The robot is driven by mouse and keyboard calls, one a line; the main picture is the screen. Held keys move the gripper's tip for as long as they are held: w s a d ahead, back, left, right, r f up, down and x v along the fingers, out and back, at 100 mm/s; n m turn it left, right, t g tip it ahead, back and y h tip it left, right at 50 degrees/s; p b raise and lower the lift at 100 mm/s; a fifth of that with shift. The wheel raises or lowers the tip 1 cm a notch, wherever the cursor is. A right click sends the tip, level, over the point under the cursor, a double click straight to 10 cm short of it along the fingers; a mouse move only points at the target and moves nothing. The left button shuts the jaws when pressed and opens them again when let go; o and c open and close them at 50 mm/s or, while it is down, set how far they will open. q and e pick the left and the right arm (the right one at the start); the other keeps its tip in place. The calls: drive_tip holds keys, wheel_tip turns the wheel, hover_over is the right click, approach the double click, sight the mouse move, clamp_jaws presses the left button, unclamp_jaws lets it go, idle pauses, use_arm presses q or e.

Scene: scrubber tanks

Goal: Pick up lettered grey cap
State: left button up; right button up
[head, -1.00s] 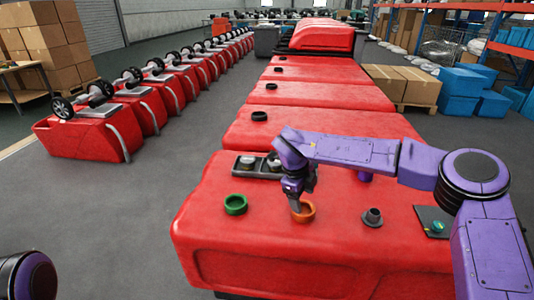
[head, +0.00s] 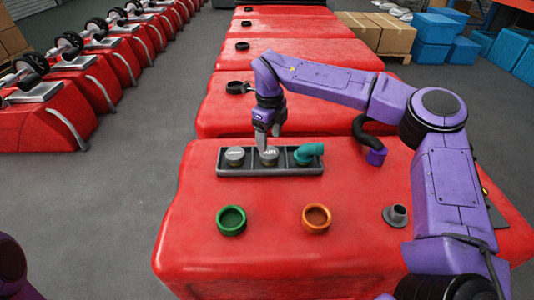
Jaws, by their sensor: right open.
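A dark tray (head: 228,171) with three compartments lies on the nearest red tank (head: 270,270). Its left compartment holds a grey cap (head: 235,156) with a small light marking, too small to read. The middle compartment holds a second grey cap (head: 269,157) with larger white lettering, partly covered by my right gripper. A teal elbow fitting (head: 308,152) is in the right compartment. My right gripper (head: 267,146) is open and points down right over the middle cap. I cannot tell whether its fingers touch the cap. My left gripper is out of view.
A green ring (head: 231,220), an orange ring (head: 316,218) and a grey flanged spout (head: 396,215) are on the tank in front of the tray. A black hose with a purple end (head: 376,156) lies right of the tray. More red tanks stretch behind.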

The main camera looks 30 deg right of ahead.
sight(269, 152)
wheel_tip(269, 152, down, 7)
drive_tip(key=shift+w+f, duration=0.15)
drive_tip(key=c, duration=0.6)
